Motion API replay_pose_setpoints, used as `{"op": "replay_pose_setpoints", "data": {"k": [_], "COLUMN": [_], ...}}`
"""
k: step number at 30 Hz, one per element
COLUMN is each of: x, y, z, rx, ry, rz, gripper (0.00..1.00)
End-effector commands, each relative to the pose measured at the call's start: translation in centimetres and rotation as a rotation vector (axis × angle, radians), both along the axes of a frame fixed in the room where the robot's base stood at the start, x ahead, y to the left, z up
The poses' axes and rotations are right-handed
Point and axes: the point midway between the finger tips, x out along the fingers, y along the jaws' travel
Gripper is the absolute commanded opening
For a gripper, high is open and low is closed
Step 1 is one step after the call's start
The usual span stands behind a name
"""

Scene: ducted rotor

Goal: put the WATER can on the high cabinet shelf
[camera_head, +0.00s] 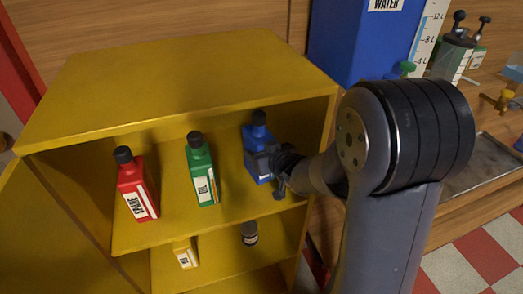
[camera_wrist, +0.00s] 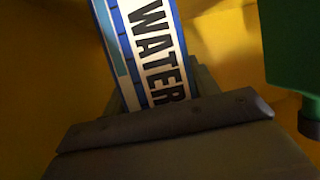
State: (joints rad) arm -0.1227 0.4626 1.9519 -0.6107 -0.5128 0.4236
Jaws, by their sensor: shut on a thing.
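The blue WATER can (camera_head: 257,150), with a dark cap, is inside the yellow cabinet on its upper shelf (camera_head: 160,232), at the right end. My gripper (camera_head: 273,163) is shut on it from the right. In the wrist view the can's white WATER label (camera_wrist: 155,50) shows between the jaws (camera_wrist: 165,125). The can looks nearly upright. Whether its base touches the shelf I cannot tell, as my gripper hides part of it.
A green OIL can (camera_head: 201,170) stands left of the WATER can, and a red SPARE can (camera_head: 135,185) farther left. A blue WATER tank (camera_head: 360,40) stands behind the cabinet.

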Motion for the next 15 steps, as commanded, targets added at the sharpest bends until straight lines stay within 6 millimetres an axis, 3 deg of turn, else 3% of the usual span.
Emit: {"op": "replay_pose_setpoints", "data": {"k": [13, 14, 15], "x": [0.06, 0.06, 0.05], "y": [0.03, 0.03, 0.02], "z": [-0.29, -0.29, -0.29], "rx": [0.002, 0.002, 0.002], "ry": [-0.004, -0.004, -0.004], "rz": [0.000, 0.000, 0.000], "gripper": [0.13, 0.58, 0.61]}}
